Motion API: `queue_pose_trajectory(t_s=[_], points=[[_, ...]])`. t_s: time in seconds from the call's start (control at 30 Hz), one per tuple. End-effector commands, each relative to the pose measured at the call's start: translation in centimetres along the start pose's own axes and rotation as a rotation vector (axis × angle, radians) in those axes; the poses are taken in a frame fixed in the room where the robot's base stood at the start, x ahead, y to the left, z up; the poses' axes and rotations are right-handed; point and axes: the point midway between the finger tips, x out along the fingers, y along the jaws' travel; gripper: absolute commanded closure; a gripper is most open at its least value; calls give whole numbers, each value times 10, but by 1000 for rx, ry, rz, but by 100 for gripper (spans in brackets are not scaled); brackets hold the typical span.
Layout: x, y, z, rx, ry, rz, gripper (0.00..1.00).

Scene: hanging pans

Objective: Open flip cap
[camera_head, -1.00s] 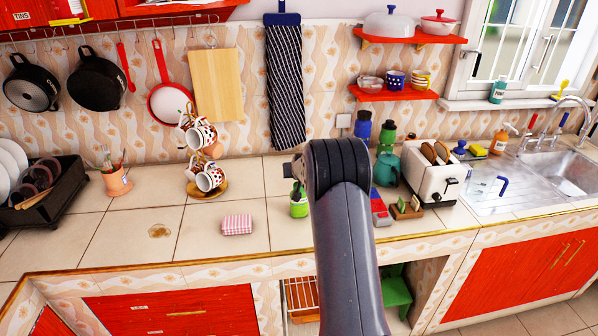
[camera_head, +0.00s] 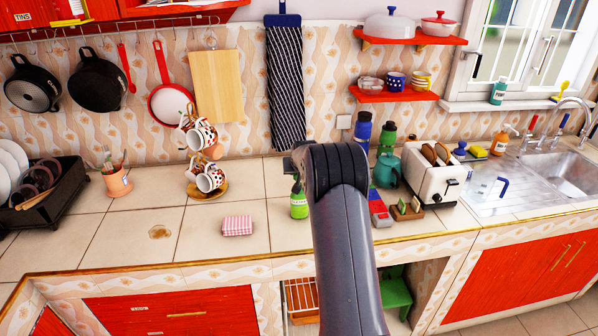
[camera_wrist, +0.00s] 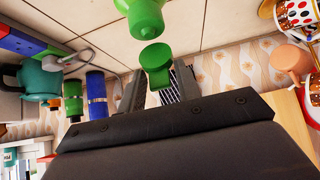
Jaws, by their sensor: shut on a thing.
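A green bottle (camera_head: 299,206) with a pale label stands on the counter just left of my arm. In the wrist view its green body and narrow spout (camera_wrist: 146,18) show at the top edge. A rounded green cap (camera_wrist: 155,62) lies just below the spout, with a thin visible gap between them; I cannot tell if a hinge joins them. My gripper (camera_wrist: 160,88) is shut on the cap, with a dark finger on each side. In the head view my wrist hides most of the gripper and part of the bottle's top.
A blue bottle (camera_head: 362,129), a green bottle (camera_head: 387,136), a teal kettle (camera_head: 385,170) and a white toaster (camera_head: 431,177) stand to the right.

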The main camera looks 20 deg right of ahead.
Motion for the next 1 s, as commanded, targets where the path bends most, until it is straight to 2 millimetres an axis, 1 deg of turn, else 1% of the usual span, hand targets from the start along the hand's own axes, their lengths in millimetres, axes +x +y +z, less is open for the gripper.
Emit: queue_pose_trajectory(t_s=[0.03, 0.07, 0.1, 0.2, 0.43, 0.57, 0.67, 0.77, 1.0], points=[[2, 0, 4, 0, -9, 0, 91], [2, 0, 4, 0, -9, 0, 91], [2, 0, 4, 0, -9, 0, 65], [2, 0, 4, 0, -7, 0, 58], [0, 0, 2, 0, -3, 0, 58], [-5, 0, 2, 0, -2, 0, 58], [-16, 0, 2, 0, -1, 0, 58], [-30, 0, 2, 0, -1, 0, 58], [-69, 0, 2, 0, -1, 0, 58]])
